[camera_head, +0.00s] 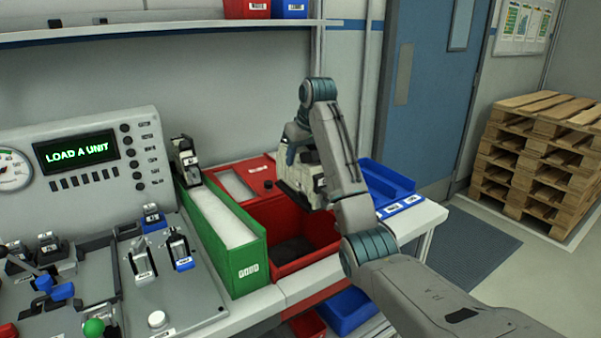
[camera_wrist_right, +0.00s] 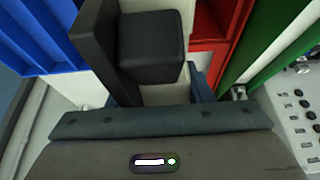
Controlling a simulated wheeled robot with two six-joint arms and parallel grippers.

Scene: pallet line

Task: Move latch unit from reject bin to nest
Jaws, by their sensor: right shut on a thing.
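My right gripper (camera_head: 297,158) is shut on the latch unit (camera_head: 296,184), a cream and black block, and holds it above the red reject bin (camera_head: 318,255). In the right wrist view the latch unit (camera_wrist_right: 150,45) shows as a black block over a pale body. The gripper's fingers are mostly hidden by it. The test station (camera_head: 80,150) at the left has a screen reading "LOAD A UNIT". Its fixture deck (camera_head: 190,300) carries toggle clamps. I cannot tell which spot is the nest. My left gripper is not in view.
A green bin (camera_head: 248,265) marked "GOOD" stands between the red bin and the station, with a dark unit (camera_head: 185,158) at its far end. A blue tray (camera_head: 388,185) lies right of the red bin. A shelf (camera_head: 150,28) runs above. Wooden pallets (camera_head: 535,150) stand at the right.

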